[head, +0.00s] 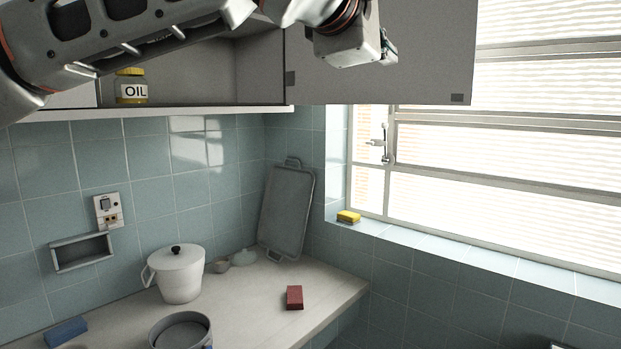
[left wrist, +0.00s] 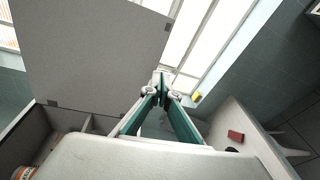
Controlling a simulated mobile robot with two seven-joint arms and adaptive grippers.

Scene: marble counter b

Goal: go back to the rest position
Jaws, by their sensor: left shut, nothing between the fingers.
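My left arm reaches across the top of the head view, in front of the wall cabinet. My left gripper (head: 388,48) is partly cut off by the arm there, near the grey cabinet door (head: 430,50). In the left wrist view its two green fingers meet at the tips (left wrist: 162,76), shut with nothing between them. My right gripper is not in view.
An oil jar (head: 131,86) stands on the open cabinet shelf (head: 200,112). Below, the counter (head: 245,305) holds a white lidded pot (head: 180,274), a grey pan (head: 180,332), a red block (head: 294,297), a blue block (head: 65,332) and a leaning tray (head: 287,212). A yellow sponge (head: 348,216) lies on the windowsill.

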